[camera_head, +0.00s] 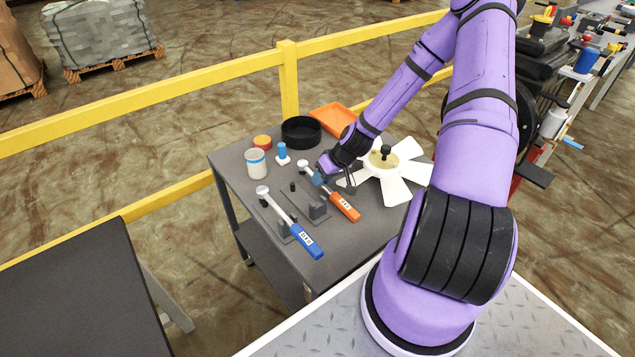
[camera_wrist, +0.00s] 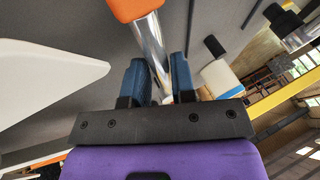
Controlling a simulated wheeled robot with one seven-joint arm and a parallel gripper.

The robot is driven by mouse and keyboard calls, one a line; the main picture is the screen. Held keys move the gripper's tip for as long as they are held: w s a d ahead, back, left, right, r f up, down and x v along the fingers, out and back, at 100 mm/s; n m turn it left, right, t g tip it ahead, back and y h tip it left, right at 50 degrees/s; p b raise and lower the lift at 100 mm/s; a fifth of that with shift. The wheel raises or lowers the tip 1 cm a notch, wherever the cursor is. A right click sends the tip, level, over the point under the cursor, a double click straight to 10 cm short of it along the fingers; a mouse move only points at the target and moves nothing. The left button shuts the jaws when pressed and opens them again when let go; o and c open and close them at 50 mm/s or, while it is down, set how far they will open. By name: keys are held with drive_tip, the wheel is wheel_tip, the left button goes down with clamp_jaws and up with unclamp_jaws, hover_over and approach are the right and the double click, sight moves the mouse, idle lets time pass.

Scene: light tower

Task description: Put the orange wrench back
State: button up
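The orange wrench has an orange handle (camera_head: 344,207) and a silver shaft and head (camera_head: 303,165) over the grey table. My gripper (camera_head: 321,178) is at its shaft. The handle end (camera_wrist: 133,8) shows at the top. The wrench head is hidden in the wrist view. Whether the wrench touches the table is unclear. A grey bracket (camera_head: 318,212) stands left of the handle.
A blue wrench (camera_head: 306,240) lies to the left. A white fan (camera_head: 387,184) is close on the right. A white cup (camera_head: 256,163), black bowl (camera_head: 301,131) and orange tray (camera_head: 333,118) stand farther back. A yellow rail (camera_head: 289,80) runs behind the table.

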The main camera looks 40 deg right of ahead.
drive_tip(key=shift+w+a+f, duration=0.1)
drive_tip(key=shift+w+f, duration=0.05)
drive_tip(key=shift+f, duration=0.2)
drive_tip(key=shift+c, duration=0.2)
clamp_jaws()
drive_tip(key=shift+r, duration=0.1)
